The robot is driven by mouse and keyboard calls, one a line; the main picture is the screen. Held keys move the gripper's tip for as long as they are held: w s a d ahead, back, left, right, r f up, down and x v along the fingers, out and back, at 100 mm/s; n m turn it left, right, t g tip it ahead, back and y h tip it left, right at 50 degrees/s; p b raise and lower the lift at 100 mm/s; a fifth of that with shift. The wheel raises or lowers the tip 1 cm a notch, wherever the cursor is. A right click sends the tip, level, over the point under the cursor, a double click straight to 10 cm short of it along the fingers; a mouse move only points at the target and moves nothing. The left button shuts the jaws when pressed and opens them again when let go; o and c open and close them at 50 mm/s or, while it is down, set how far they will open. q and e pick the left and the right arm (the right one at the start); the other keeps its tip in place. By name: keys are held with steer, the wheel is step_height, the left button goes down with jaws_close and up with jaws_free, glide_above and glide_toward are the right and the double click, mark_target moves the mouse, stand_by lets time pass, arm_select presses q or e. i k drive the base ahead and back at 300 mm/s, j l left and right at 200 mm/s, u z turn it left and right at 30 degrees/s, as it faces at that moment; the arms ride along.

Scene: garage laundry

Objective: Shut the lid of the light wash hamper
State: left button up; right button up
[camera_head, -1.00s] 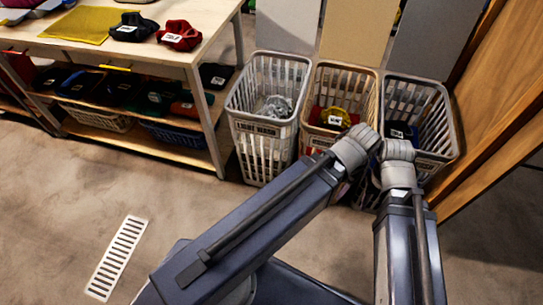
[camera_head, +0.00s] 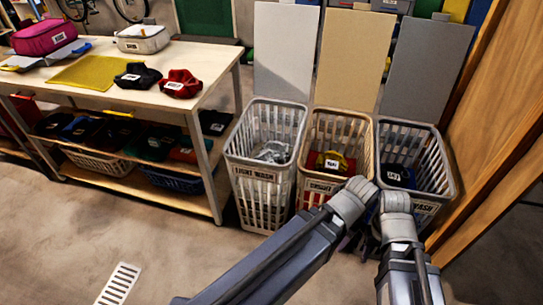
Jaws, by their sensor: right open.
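My right arm reaches up from the bottom in front of the middle and right hampers. My right gripper (camera_head: 366,234) is mostly hidden among the arm links, right of the light wash hamper and apart from its lid; it is open, but its fingertips are hard to make out. My left gripper is not in view.
The middle hamper (camera_head: 308,125) has a raised beige lid (camera_head: 353,58); the right hamper (camera_head: 437,152) has a raised grey lid (camera_head: 427,68). A wooden panel (camera_head: 485,150) bounds the right. A table (camera_head: 205,65) with clothes and bags stands left. Floor in front is clear.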

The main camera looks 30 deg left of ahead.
mark_target(286, 32)
steer(key=i+j+u, duration=0.1)
steer(key=j, duration=0.35)
steer(key=i+j+u, duration=0.15)
steer(key=i+j, duration=0.15)
steer(key=i+j+u, duration=0.1)
steer(key=i+j, duration=0.15)
steer(key=j, duration=0.2)
steer(key=i+j+u, duration=0.1)
steer(key=j, duration=0.3)
steer(key=i, duration=0.1)
